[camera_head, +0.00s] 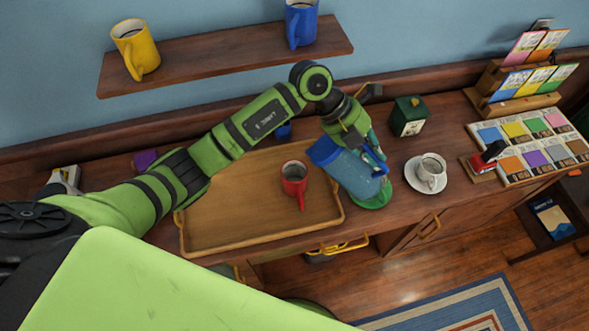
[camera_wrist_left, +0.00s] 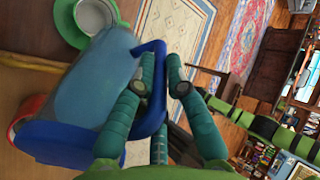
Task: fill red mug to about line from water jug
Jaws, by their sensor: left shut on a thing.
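The red mug (camera_head: 293,180) stands upright on the wooden tray (camera_head: 225,225), its handle toward the front; how full it is cannot be told. The water jug (camera_head: 352,175) is translucent blue with a darker blue top and handle. It is tilted, its top toward the left near the mug; I see no stream of water. My left gripper (camera_head: 372,148) is shut on the jug's handle. In the left wrist view, the gripper (camera_wrist_left: 160,85) has the blue handle (camera_wrist_left: 154,110) between its fingers, and part of the red mug (camera_wrist_left: 36,112) shows beyond the jug. My right gripper is not in view.
A shelf (camera_head: 220,58) above holds a yellow mug (camera_head: 136,48) and a blue mug (camera_head: 301,22). The tray's left part is clear.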

